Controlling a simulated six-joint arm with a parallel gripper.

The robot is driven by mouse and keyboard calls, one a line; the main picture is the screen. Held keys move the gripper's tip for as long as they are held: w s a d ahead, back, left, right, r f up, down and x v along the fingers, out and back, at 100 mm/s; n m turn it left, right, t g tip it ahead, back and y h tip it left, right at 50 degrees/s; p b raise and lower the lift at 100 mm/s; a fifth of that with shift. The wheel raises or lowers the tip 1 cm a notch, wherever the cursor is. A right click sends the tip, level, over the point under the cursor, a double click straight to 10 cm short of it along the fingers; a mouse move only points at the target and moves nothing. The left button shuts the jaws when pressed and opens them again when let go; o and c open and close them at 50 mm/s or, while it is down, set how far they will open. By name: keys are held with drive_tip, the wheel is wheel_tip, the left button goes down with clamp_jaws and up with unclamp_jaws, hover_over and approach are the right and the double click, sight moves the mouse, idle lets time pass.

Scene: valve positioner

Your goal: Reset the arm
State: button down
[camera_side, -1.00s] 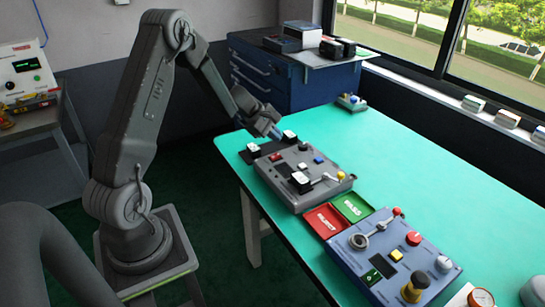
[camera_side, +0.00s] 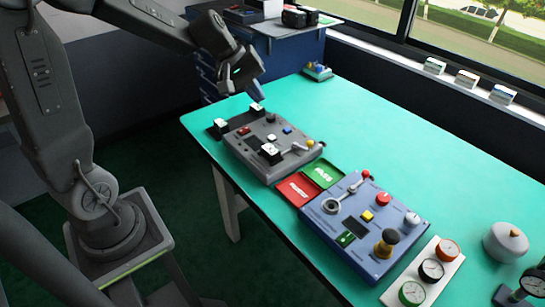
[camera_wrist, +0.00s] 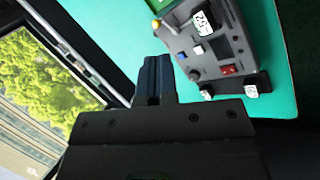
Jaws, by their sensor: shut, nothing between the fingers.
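My gripper (camera_side: 257,92) hangs at the end of my raised arm, fingers pointing down, just behind the far left end of the grey control box in the side view. In the wrist view the two dark fingers (camera_wrist: 153,80) are together with nothing between them. The grey control box (camera_side: 262,158) lies on the teal table (camera_side: 440,140). It has a lever with a yellow knob, a red button, a blue button and white-topped blocks. It also shows in the wrist view (camera_wrist: 222,55), to the right of the fingers and apart from them.
A red tray (camera_side: 297,189) and a green tray (camera_side: 322,174) separate the grey box from a blue control panel (camera_side: 340,250). Gauges on a white plate (camera_side: 425,275) are at the front right. A blue cabinet (camera_side: 290,60) stands behind.

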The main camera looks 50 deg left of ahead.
drive_tip(key=s+d+r+m+y, duration=0.2)
drive_tip(key=s+d+m, duration=0.2)
drive_tip(key=s, duration=0.5)
drive_tip(key=s+d+r+m+y, duration=0.1)
drive_tip(key=s+d+r+m, duration=0.1)
drive_tip(key=s+d+m, duration=0.2)
drive_tip(key=s+m, duration=0.3)
drive_tip(key=s, duration=0.3)
drive_tip(key=shift+r+t+y, duration=0.4)
drive_tip(key=c, duration=1.9)
unclamp_jaws()
drive_tip(key=shift+w+d, duration=0.1)
